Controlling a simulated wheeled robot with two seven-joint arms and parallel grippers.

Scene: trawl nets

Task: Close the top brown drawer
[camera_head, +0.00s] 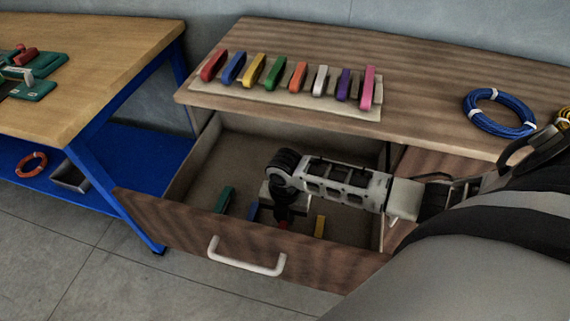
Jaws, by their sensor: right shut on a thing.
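The top brown drawer (190,220) is pulled out from the wood-grain cabinet (440,125). Its front has a white bar handle (247,262). My right gripper (284,217) points down inside the drawer, just behind its front panel. It is shut on what looks like a red piece (284,225), mostly hidden by the fingers and the panel. A green piece (226,200), a blue piece (253,212) and a yellow piece (320,226) also lie in the drawer near the front. My right forearm reaches in over the drawer's right side. My left gripper is not in view.
A beige board (205,91) with several coloured pieces in a row lies on the cabinet top. A blue cable coil (499,111) lies at the right. A wooden bench with blue legs (95,75) stands left. Grey floor is free in front.

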